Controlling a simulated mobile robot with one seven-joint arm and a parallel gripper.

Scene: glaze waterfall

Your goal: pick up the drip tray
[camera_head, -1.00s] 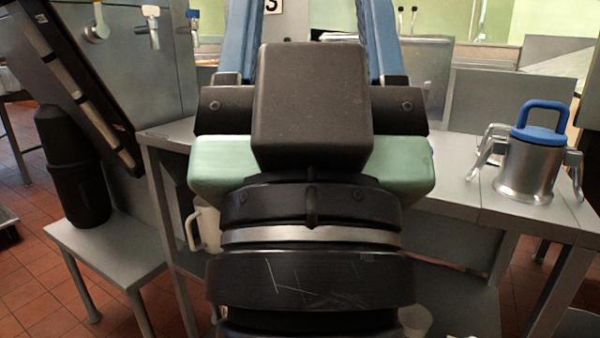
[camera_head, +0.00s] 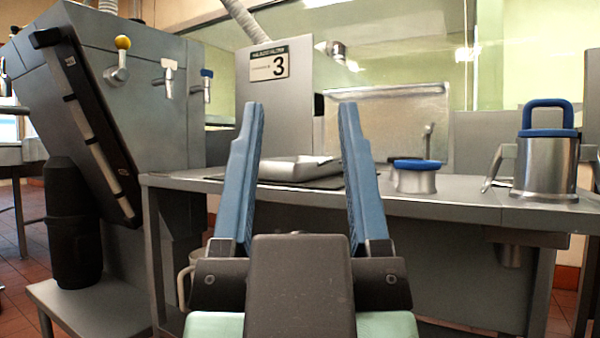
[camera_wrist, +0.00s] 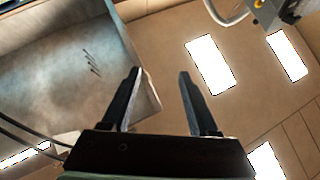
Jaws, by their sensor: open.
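A shallow metal tray (camera_head: 292,168), which looks like the drip tray, lies on the steel counter and shows between my fingers in the head view. My gripper (camera_head: 298,108) points upward in front of the counter, with its two blue fingers wide apart and nothing between them. The tray lies beyond the gripper, and the fingers appear apart from it. In the wrist view my gripper (camera_wrist: 158,75) is open and empty, facing the ceiling and its lights. The tray is not in the wrist view.
On the steel counter (camera_head: 455,200) stand a low metal container with a blue top (camera_head: 415,176) and a metal canister with a blue handle (camera_head: 546,155). A machine with taps (camera_head: 150,90) stands left. A black cylinder (camera_head: 73,225) stands on a low bench (camera_head: 105,305).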

